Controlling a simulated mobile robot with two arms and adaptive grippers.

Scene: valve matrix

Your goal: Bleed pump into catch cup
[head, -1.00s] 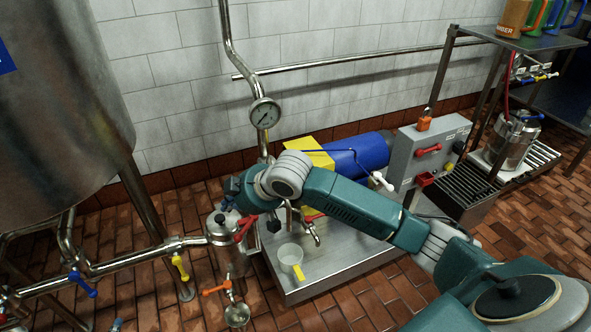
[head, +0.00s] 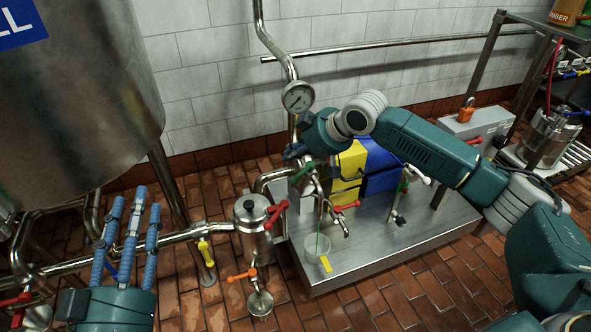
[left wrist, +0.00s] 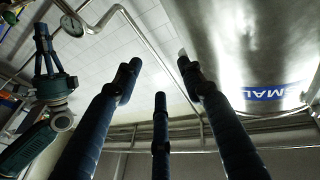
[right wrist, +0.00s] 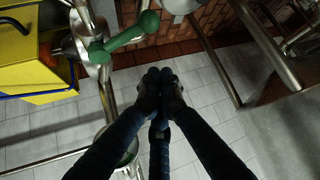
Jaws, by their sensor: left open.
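The clear catch cup (head: 317,249) with a yellow tag stands on the metal base plate, under the pump's small bleed spout. A thin green line, seemingly liquid, runs down into the cup. The pump has a yellow housing (head: 350,160) and a blue motor (head: 382,172). The right wrist view shows a green valve handle (right wrist: 124,36) close beside my right gripper's fingertips (right wrist: 160,85). These fingertips are together with nothing visible between them. In the head view my right gripper (head: 296,153) is above the spouts. My left gripper (head: 127,212) is open and empty at the left, fingers up.
A pipe carries yellow (head: 204,248) and orange (head: 240,275) valve handles. A gauge (head: 298,97) is on the vertical pipe. A large tank (head: 75,95) fills the upper left.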

